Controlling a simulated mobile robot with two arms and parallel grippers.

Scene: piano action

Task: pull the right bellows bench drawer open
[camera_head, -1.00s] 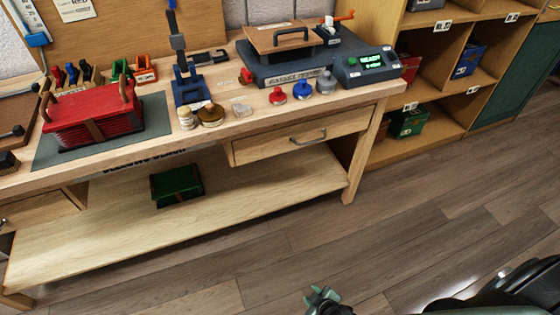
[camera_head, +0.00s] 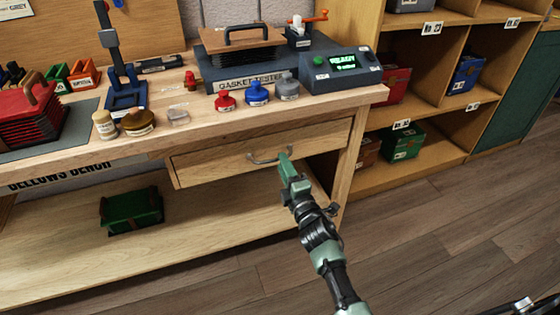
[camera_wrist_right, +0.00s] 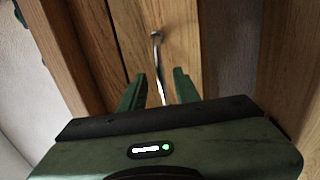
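The right bellows bench drawer (camera_head: 220,163) is a pale wood front under the bench top, with a curved metal handle (camera_head: 262,160). Its front stands slightly proud of the frame at the left; I cannot tell whether it is ajar. My right gripper (camera_head: 290,163) is at the handle's right end, its green fingers pointing to the drawer front. In the right wrist view, the two fingers (camera_wrist_right: 158,88) are apart, with the metal handle (camera_wrist_right: 157,50) running between them. A gap shows on both sides of the handle. My left gripper is not in view.
A green box (camera_head: 131,209) sits on the lower shelf (camera_head: 60,250). Open cubbies (camera_head: 440,150) stand at the right. The floor before the drawer is clear except for my arm.

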